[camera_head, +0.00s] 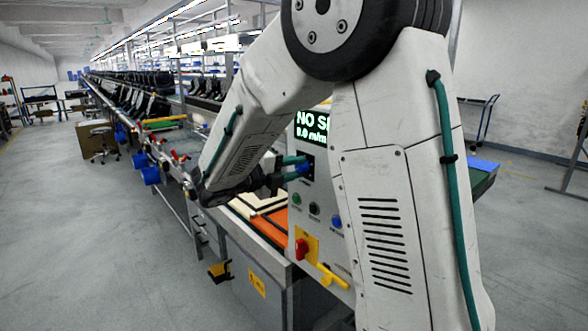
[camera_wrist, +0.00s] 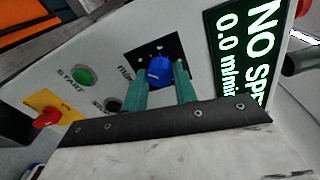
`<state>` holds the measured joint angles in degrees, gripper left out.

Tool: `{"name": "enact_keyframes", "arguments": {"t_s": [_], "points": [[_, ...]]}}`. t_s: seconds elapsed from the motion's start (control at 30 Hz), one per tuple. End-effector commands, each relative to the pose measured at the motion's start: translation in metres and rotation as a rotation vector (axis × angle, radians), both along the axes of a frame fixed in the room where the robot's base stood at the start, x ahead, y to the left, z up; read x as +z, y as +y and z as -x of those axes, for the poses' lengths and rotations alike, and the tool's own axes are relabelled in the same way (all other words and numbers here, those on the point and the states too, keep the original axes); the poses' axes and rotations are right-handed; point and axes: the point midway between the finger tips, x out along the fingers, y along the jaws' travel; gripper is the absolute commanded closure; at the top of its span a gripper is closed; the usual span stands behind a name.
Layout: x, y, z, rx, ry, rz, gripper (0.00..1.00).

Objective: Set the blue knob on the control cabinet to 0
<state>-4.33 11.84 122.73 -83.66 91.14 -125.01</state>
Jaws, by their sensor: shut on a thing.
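The control cabinet (camera_head: 335,255) stands at the centre, partly hidden behind my arm. Its light grey face also fills much of the wrist view (camera_wrist: 110,50). The blue knob (camera_wrist: 158,72) sits on a black square plate (camera_wrist: 172,47) below the display. In the head view the blue knob (camera_head: 303,168) shows only in part. My gripper (camera_wrist: 160,82) has its two teal fingers on either side of the knob, shut on it. In the head view my gripper (camera_head: 296,164) reaches the panel from the left. The fingers hide part of the dial markings, so the setting is not readable.
A display (camera_wrist: 245,45) reads "0.0 m/min". A green START button (camera_wrist: 84,76), a dark button (camera_wrist: 113,104) and a red switch on a yellow plate (camera_wrist: 47,118) are close by. A conveyor line with boots (camera_head: 150,80) runs along the left.

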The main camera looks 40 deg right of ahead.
Motion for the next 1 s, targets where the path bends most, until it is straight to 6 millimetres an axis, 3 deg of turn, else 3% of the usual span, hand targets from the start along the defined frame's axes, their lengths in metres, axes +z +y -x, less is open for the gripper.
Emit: {"name": "enact_keyframes", "arguments": {"t_s": [0.1, 0.13, 0.2, 0.57, 1.0], "points": [[0.000, 0.000, -0.001, 0.002, 0.000, 0.000, 0.95], [0.000, 0.000, -0.001, 0.002, 0.000, 0.000, 0.69], [0.000, 0.000, -0.001, 0.002, -0.001, 0.000, 0.50], [0.000, 0.005, -0.001, 0.002, -0.001, 0.000, 0.50], [0.004, 0.071, -0.002, 0.003, -0.001, 0.000, 0.50]]}}
